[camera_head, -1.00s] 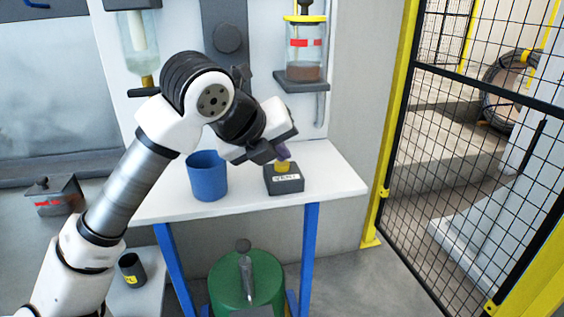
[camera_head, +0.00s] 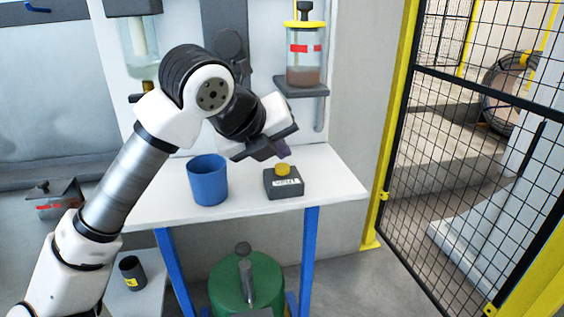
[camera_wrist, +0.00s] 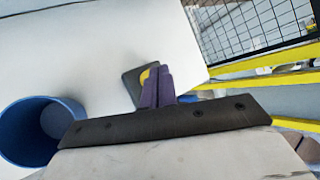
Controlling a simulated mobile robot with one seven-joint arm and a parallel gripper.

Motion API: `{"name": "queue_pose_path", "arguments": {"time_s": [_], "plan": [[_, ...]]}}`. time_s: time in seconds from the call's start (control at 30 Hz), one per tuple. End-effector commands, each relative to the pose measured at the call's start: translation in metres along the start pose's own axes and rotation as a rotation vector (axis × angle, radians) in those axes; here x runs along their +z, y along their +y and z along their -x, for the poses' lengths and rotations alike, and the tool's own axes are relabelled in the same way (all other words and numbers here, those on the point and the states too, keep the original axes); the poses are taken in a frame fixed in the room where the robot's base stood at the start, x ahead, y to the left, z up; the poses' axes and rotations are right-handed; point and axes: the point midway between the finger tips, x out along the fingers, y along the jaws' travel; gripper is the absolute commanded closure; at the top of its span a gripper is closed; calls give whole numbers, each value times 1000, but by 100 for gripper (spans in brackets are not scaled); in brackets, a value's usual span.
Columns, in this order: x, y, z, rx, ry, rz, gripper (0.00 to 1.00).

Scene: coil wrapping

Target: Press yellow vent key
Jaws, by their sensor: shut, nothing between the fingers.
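The yellow vent key (camera_head: 283,169) sits on top of a dark box (camera_head: 284,187) with a white label, on the white table. In the wrist view the key (camera_wrist: 144,76) shows partly behind my fingers, and the box (camera_wrist: 131,80) is partly hidden too. My gripper (camera_head: 284,152) is shut and empty, just above and behind the key in the head view. A small gap shows between the purple fingertips and the key. The shut fingers also show in the wrist view (camera_wrist: 158,72).
A blue cup (camera_head: 208,181) stands on the table (camera_head: 335,178) left of the box. A yellow-lidded jar (camera_head: 304,55) sits on a wall shelf behind. A green drum (camera_head: 232,288) is below the table's front. A mesh fence (camera_head: 465,130) stands at right.

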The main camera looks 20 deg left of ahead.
Motion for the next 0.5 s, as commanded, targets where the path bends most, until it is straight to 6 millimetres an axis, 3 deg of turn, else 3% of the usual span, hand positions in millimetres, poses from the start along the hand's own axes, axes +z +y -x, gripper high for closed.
{"name": "queue_pose_path", "arguments": {"time_s": [0.5], "plan": [[8, -7, 10, 0, -1, 1, 100]]}}
